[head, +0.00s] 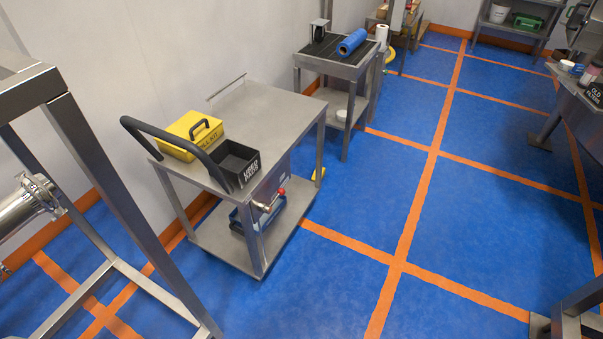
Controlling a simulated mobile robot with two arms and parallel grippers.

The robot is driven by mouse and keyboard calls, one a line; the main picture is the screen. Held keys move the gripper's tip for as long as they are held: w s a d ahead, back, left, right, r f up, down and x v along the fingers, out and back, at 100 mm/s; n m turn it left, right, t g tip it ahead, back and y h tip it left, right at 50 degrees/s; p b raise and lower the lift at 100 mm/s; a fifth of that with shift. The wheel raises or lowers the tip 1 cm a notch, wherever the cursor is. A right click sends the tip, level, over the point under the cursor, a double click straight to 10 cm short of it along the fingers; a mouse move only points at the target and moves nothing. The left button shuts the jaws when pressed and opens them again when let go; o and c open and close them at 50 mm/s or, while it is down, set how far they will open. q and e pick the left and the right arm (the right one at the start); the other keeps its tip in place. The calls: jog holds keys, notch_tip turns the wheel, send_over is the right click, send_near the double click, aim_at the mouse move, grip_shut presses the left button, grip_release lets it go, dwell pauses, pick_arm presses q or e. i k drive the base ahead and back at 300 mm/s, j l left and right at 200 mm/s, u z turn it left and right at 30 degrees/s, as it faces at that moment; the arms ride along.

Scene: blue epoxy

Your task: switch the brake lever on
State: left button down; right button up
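The brake lever (268,205) is on the side of a steel cart in the middle left of the head view. It looks like a short silver rod with a red knob (281,191) at its upper right end. It is mounted on a grey panel (270,186) below the cart's top. The lever is small here, and I cannot tell its exact setting. Neither of my grippers shows in the head view.
The cart (250,103) carries a yellow box (190,135) and a black bin (236,163); a black handle rises at its left. A steel frame (110,185) stands at left. Another cart (335,65) stands behind. Blue floor (350,205) right of the cart is clear.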

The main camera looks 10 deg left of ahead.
aim_at(268, 209)
jog(key=i+l+u, duration=0.1)
jog(key=i+l, duration=0.8)
